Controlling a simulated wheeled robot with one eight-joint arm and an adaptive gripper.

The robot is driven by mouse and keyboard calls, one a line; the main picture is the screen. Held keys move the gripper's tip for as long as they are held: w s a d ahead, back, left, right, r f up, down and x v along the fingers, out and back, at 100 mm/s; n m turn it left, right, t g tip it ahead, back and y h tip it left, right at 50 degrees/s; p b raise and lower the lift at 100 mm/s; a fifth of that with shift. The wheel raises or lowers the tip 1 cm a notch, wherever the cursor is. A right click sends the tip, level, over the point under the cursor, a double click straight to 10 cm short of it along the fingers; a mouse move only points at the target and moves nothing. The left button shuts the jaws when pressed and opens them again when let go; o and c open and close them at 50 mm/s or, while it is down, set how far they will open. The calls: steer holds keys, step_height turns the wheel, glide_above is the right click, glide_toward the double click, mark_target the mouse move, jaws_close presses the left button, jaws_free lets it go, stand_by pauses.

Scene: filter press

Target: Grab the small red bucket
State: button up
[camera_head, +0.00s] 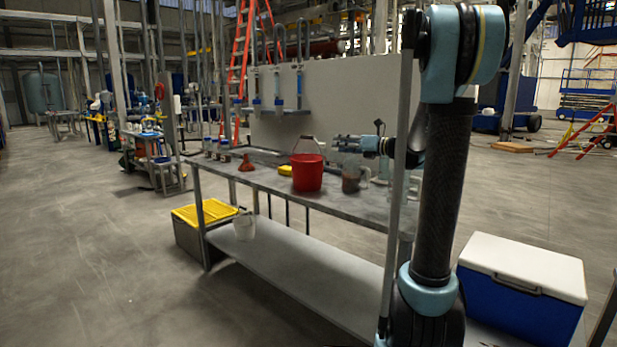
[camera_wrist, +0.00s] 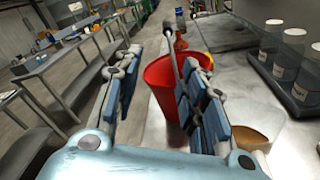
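The small red bucket (camera_head: 307,178) stands upright on the grey workbench, its thin handle raised above the rim. In the wrist view the bucket (camera_wrist: 158,92) is ahead of my gripper, partly hidden by the right-hand finger. My gripper (camera_head: 342,141) is just right of the bucket in the head view, at about the height of the handle. In the wrist view the fingers of my gripper (camera_wrist: 155,68) are spread apart with nothing held between them. I cannot tell whether a finger touches the bucket or its handle.
A glass beaker (camera_head: 351,180) with brown contents stands close right of the bucket. A yellow sponge (camera_head: 285,170), a red funnel (camera_head: 246,164) and several small bottles (camera_head: 222,147) are to the left. A white bucket (camera_head: 244,227) is on the lower shelf. A blue cooler (camera_head: 510,305) stands at right.

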mark_target(313, 138)
steer(key=shift+m+t, duration=0.3)
steer(key=shift+m, duration=0.4)
steer(key=x, duration=1.2)
steer(key=w+r+x, duration=0.1)
steer(key=x, duration=0.4)
steer(key=shift+w, duration=0.3)
jaws_close()
